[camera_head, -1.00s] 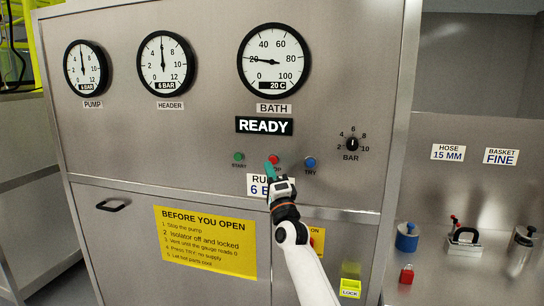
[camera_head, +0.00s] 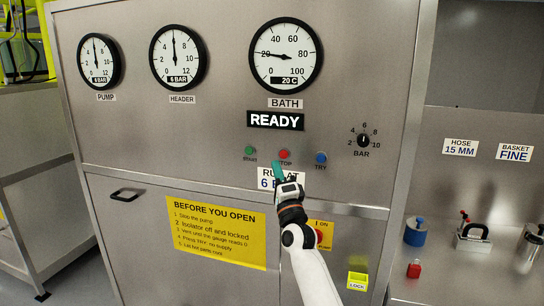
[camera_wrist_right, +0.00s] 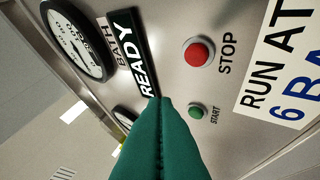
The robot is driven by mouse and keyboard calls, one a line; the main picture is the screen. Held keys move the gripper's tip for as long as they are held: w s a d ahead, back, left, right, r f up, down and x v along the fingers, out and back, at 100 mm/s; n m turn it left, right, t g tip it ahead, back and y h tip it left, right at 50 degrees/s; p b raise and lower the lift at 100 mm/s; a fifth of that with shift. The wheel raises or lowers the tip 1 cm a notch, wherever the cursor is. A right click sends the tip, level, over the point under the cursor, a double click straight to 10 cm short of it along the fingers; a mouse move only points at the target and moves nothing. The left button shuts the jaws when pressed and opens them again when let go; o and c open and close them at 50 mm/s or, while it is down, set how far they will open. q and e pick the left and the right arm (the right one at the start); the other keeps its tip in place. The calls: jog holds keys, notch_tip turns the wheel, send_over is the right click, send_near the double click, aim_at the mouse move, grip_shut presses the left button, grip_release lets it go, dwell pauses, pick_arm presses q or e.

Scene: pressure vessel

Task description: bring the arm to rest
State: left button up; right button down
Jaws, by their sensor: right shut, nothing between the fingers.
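My right gripper (camera_head: 279,170) has teal fingers, closed together and empty. In the head view it is in front of the steel panel, just below the red STOP button (camera_head: 284,154), partly over the RUN AT label (camera_head: 266,183). In the wrist view the closed green fingers (camera_wrist_right: 161,104) point up at the panel, apart from the red STOP button (camera_wrist_right: 198,53) and the green START button (camera_wrist_right: 197,111). My white right arm reaches up from the bottom of the head view. My left gripper is not in view.
The READY display (camera_head: 275,120) is lit; the bath gauge (camera_head: 286,57) reads 20 C. A blue TRY button (camera_head: 321,158) and BAR knob (camera_head: 363,141) sit to the right. A yellow notice (camera_head: 215,232) is lower left. A shelf at right holds a blue cylinder (camera_head: 415,235) and red padlock (camera_head: 414,269).

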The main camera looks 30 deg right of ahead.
jog(key=s+a+f+n+g+y+b, duration=0.1)
jog(key=a+f+n+g+y, duration=0.2)
jog(key=f, duration=1.6)
jog(key=a+f+n+g+y+b, duration=0.15)
jog(key=a+f+n+g, duration=0.3)
jog(key=f, duration=1.35)
jog(key=s+a+f+n+g+y, duration=0.1)
jog(key=s+f+n+g, duration=0.1)
jog(key=s+f, duration=0.5)
jog(key=s+a+f+n+g, duration=0.2)
jog(key=f, duration=0.8)
jog(key=s+a+f+n+g+b, duration=0.1)
jog(key=s+a+f+n+g, duration=0.15)
jog(key=s+f, duration=0.9)
jog(key=s+a+f+n+g+b, duration=0.1)
jog(key=s+a+f+n+g, duration=0.15)
jog(key=s+f, duration=0.85)
jog(key=s+a+f+n+g, duration=0.1)
jog(key=s+f+n+g, duration=0.1)
jog(key=s, duration=1.1)
jog(key=s+a+f+n+g, duration=0.1)
jog(key=s+f+n+g, duration=0.2)
jog(key=s, duration=1)
jog(key=shift+s+f+n+g+y+b, duration=0.3)
jog(key=shift+f+g+y, duration=0.2)
jog(key=shift+f, duration=0.45)
jog(key=shift+w, duration=0.1)
